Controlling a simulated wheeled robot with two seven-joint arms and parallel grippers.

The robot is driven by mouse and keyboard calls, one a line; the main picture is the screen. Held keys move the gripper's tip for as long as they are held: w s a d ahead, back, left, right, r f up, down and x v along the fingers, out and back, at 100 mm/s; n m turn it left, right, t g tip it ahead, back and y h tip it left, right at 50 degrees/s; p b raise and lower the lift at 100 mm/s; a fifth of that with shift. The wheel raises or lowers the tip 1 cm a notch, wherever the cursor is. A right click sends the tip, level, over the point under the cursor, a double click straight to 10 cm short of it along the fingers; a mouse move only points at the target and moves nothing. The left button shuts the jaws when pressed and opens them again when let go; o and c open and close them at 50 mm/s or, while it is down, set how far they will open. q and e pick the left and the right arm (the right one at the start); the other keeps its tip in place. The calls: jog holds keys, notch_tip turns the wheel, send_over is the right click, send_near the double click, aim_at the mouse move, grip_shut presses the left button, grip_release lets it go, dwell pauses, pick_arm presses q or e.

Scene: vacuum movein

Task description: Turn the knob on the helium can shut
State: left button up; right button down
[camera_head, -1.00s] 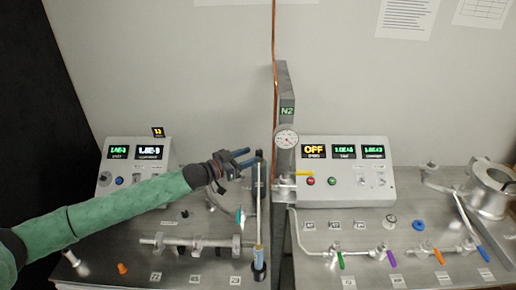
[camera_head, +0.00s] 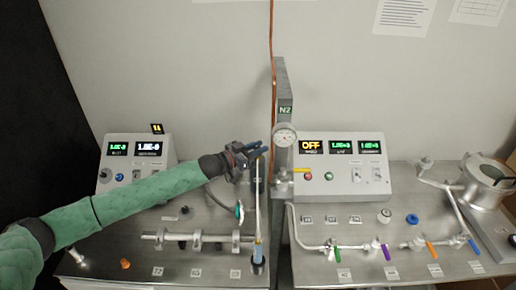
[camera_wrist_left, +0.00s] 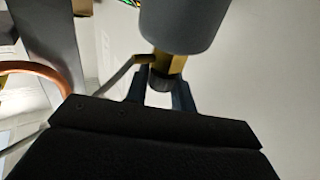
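The can shows in the left wrist view as a grey cylinder (camera_wrist_left: 182,22) at the top, with a brass neck (camera_wrist_left: 172,62) and a small dark knob (camera_wrist_left: 159,80) at its end. My left gripper (camera_wrist_left: 161,96) has its two blue fingers on either side of the knob, apart, with a narrow gap showing at the knob's left; contact on the right side is unclear. In the head view my left gripper (camera_head: 258,149) is beside the grey N2 post, above a thin pale upright tube (camera_head: 257,200). The knob cannot be made out there. My right gripper is out of view.
The N2 post (camera_head: 281,190) and its dial gauge (camera_head: 284,135) stand close right of my left gripper. A copper pipe (camera_head: 273,50) runs up behind. Control boxes (camera_head: 345,170) and valves with coloured handles (camera_head: 386,250) occupy the bench.

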pick_arm(q)
jog(key=c, duration=0.3)
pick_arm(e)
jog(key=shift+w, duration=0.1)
